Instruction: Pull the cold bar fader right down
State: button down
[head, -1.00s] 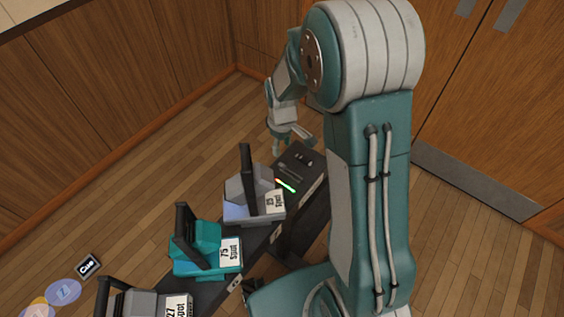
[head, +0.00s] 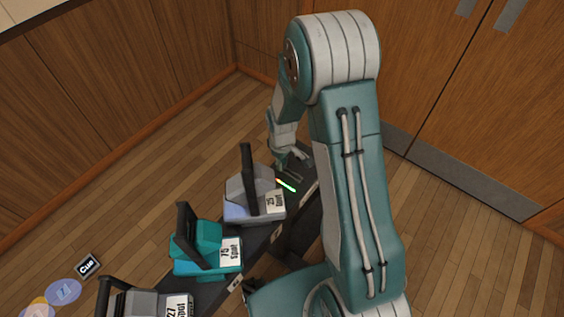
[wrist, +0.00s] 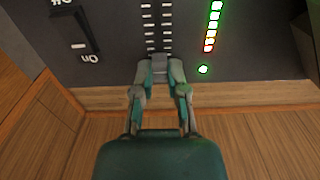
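The dark control panel (wrist: 110,25) fills the top of the wrist view. It has two columns of white tick marks (wrist: 146,22) with a dark strip between them. My gripper (wrist: 160,62) is at the lower end of these marks, its two fingers apart with a narrow gap. A small greyish patch shows between the tips; I cannot tell whether it is the fader cap. No label reading cold bar is visible. In the head view my gripper (head: 291,163) is low over the far end of the panel, fingers spread, covering part of it.
A lit green and red light strip (wrist: 212,25) is right of the marks; a black on/off switch (wrist: 74,30) is left. In the head view, a grey lamp (head: 243,192), a teal lamp (head: 205,250) and another grey lamp (head: 135,304) stand along the bench.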

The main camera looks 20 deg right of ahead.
aim_at(303, 181)
jog(key=shift+s+d, duration=0.7)
jog(key=shift+s, duration=0.35)
jog(key=shift+s+d, duration=0.75)
jog(key=shift+s, duration=0.25)
jog(key=shift+s+d, duration=0.7)
jog(key=shift+s, duration=0.35)
jog(key=c, duration=0.7)
grip_release()
jog(key=shift+o, duration=0.2)
jog(key=shift+d, duration=0.15)
jog(key=shift+w+r, duration=0.1)
jog(key=shift+r, duration=0.3)
notch_tip(303, 181, up, 11)
